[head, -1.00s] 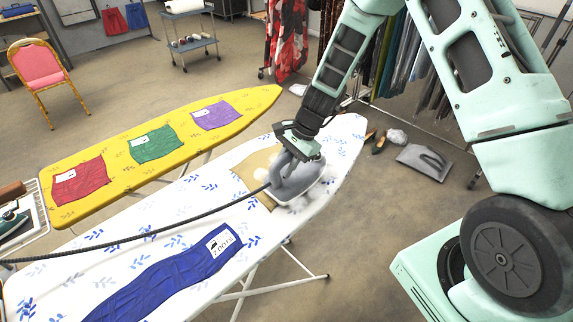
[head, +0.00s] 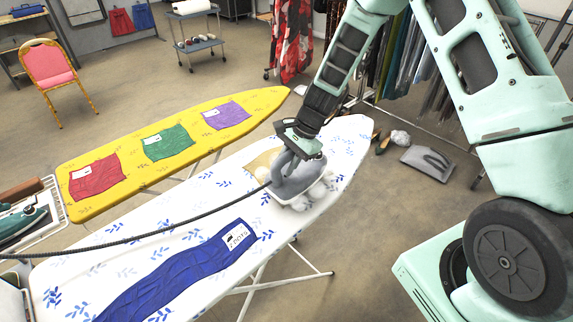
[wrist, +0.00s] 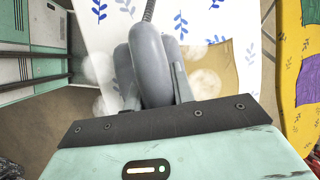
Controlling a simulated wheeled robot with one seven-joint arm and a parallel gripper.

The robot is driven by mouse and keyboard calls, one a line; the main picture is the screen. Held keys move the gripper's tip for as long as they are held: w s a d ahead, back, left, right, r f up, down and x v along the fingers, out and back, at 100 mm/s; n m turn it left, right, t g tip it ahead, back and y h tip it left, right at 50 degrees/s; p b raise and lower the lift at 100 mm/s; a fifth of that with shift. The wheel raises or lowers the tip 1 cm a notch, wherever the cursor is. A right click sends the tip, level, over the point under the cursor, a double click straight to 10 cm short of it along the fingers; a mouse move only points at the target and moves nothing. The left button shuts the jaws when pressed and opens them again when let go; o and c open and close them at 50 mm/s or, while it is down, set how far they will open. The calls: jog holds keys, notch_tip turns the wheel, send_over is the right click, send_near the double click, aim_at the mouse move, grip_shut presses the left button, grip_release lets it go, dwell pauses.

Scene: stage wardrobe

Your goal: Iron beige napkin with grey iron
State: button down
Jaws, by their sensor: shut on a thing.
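The grey iron (head: 298,174) is on the white leaf-patterned ironing board (head: 215,205), with pale steam puffs around it. My gripper (head: 296,148) is shut on the iron's handle. In the wrist view the grey handle (wrist: 150,65) sits between my fingers. The beige napkin (head: 262,163) lies on the board, with part of it showing to the left of the iron and the rest hidden under or behind it. In the wrist view the napkin (wrist: 228,75) shows to the right of the iron.
A dark cord (head: 150,236) runs left from the iron across the board. A blue cloth (head: 190,270) with a label lies at the board's near end. A yellow board (head: 120,153) with red, green and purple cloths stands behind. A teal iron (head: 25,218) sits in a rack at left.

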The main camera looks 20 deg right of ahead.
jog(key=shift+r+p, duration=1.8)
jog(key=shift+r, duration=0.85)
